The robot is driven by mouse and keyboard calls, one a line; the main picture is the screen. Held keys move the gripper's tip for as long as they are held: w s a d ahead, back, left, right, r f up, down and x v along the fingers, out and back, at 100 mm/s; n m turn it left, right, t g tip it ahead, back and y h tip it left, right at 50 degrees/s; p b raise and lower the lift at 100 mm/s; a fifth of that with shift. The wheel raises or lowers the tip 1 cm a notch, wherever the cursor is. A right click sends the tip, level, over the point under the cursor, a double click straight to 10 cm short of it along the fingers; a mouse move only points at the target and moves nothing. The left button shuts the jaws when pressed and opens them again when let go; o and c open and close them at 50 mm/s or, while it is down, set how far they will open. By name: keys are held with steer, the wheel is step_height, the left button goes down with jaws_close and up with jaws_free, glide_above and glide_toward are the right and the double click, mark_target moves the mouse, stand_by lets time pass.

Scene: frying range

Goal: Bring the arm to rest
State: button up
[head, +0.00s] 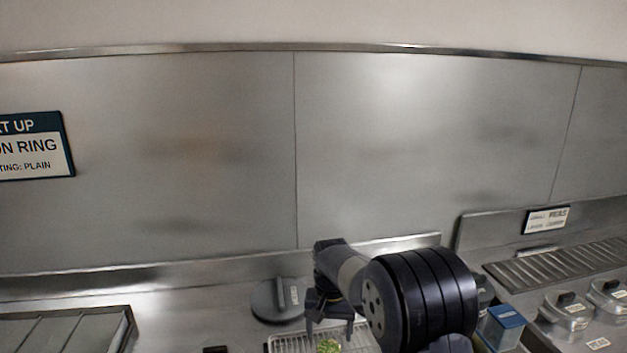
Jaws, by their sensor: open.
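My gripper (330,328) is low in the middle of the head view, at the end of my dark arm. Its two fingers point down and stand apart. A small yellow-green item (328,346) shows just below and between the fingertips, at the picture's bottom edge. It lies over a wire rack (283,343). I cannot tell whether the fingers touch it. My arm hides part of the counter behind and to the right.
A dark round lid-like object (270,303) lies behind the rack, left of my gripper. A blue-topped container (505,318) and lidded metal pans (565,312) stand to the right. A steel tray (65,330) is at left. A steel wall (180,170) rises behind.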

mark_target(329, 345)
step_height(329, 345, down, 4)
steer(key=shift+s+r+p, duration=0.1)
steer(key=shift+r+p, duration=0.1)
steer(key=shift+p, duration=0.1)
steer(key=shift+r+p, duration=2.15)
steer(key=shift+r, duration=1.25)
